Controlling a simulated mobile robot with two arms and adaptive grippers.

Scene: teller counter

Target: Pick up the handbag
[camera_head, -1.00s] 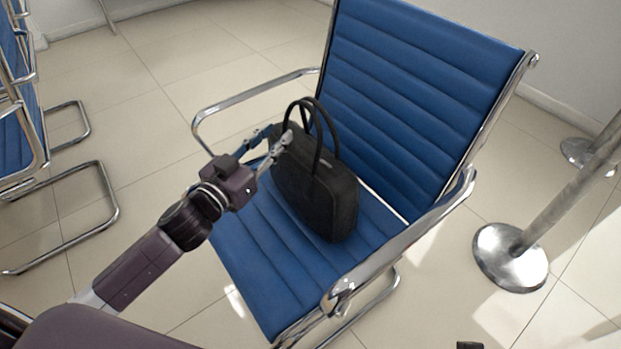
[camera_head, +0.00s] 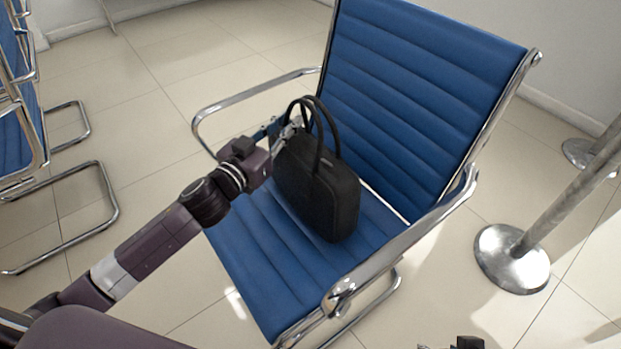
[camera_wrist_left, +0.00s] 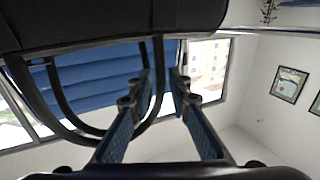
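The black handbag (camera_head: 318,190) stands upright on the blue seat of a chair (camera_head: 262,262), its two looped handles raised. My left gripper (camera_head: 286,128) is at the handles, on the bag's left side. In the left wrist view the left gripper's fingers (camera_wrist_left: 164,95) are apart, and a strap of the handles (camera_wrist_left: 159,75) appears between them. The bag's dark body (camera_wrist_left: 110,25) fills the top of that view. Whether a finger touches the strap I cannot tell. A small dark part of my right gripper (camera_head: 466,343) shows at the bottom edge of the head view.
The chair has chrome armrests (camera_head: 405,250) on both sides and a tall blue backrest (camera_head: 415,95) behind the bag. A metal post with a round base (camera_head: 512,258) stands to the right. More blue chairs (camera_head: 20,130) are at the left. Tiled floor lies open between.

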